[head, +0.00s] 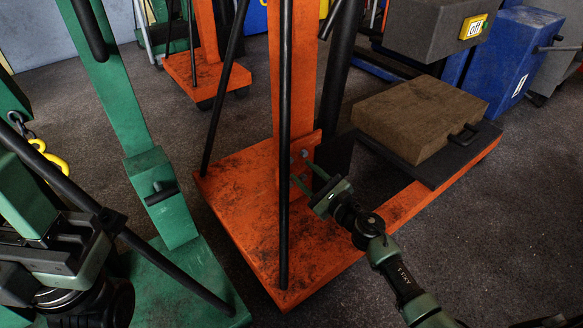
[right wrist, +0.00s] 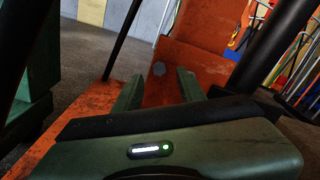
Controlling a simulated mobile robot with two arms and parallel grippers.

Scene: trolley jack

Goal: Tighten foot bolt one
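An orange upright post (head: 291,80) stands on an orange base plate (head: 235,210) in the middle of the head view. A small grey hex bolt (head: 305,153) sits low on the post's bracket; in the right wrist view the bolt (right wrist: 158,69) shows on the orange face. My right gripper (head: 306,174) is open and points at the bracket. In the right wrist view its two fingers (right wrist: 160,85) stand apart, with the bolt seen between their tips and nothing held. My left arm's dark and green end shows at the lower left of the head view; its fingers cannot be made out.
A black rod (head: 285,130) stands close in front of the post. A brown case (head: 420,115) lies on a black pad at the right. A green post and base (head: 165,200) stand at the left. Dark floor (head: 500,230) is clear at the right.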

